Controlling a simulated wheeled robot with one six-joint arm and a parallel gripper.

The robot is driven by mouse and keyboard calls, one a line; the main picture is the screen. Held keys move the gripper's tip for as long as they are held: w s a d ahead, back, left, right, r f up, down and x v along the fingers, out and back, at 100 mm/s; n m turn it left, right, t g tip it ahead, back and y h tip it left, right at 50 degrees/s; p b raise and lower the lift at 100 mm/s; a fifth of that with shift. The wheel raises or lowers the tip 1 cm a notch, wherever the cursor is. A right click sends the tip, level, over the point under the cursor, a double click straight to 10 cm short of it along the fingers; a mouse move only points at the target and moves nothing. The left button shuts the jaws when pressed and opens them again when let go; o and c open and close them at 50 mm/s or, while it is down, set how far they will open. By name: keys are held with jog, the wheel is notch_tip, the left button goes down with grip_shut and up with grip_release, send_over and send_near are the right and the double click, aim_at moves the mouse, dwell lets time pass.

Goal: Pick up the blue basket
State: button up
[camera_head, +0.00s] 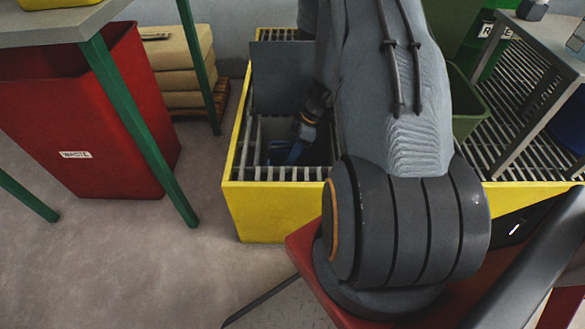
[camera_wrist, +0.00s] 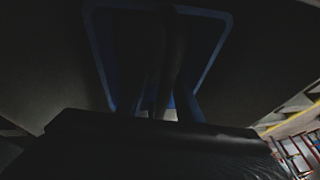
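The blue basket (camera_head: 289,154) is low in the dark square opening of the yellow-edged platform in the head view, partly hidden by my wrist and arm. In the dim wrist view, its blue rim (camera_wrist: 214,50) frames the upper middle, with blue strips running down from it. My gripper (camera_head: 303,138) reaches down into the opening at the basket. Its fingertips are hard to make out. Dark bars cross the middle of the basket in the wrist view. I cannot tell whether the fingers are apart or closed on it.
The opening has a yellow-edged wall (camera_head: 275,212) in front, a raised grey lid (camera_head: 282,78) behind and grating around it. A red waste bin (camera_head: 90,120) and a green-legged table (camera_head: 130,110) stand left. A grey table (camera_head: 540,40) stands right. Bare floor lies front left.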

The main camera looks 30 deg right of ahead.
jog(key=shift+f, duration=0.15)
grip_shut()
dwell(1.5)
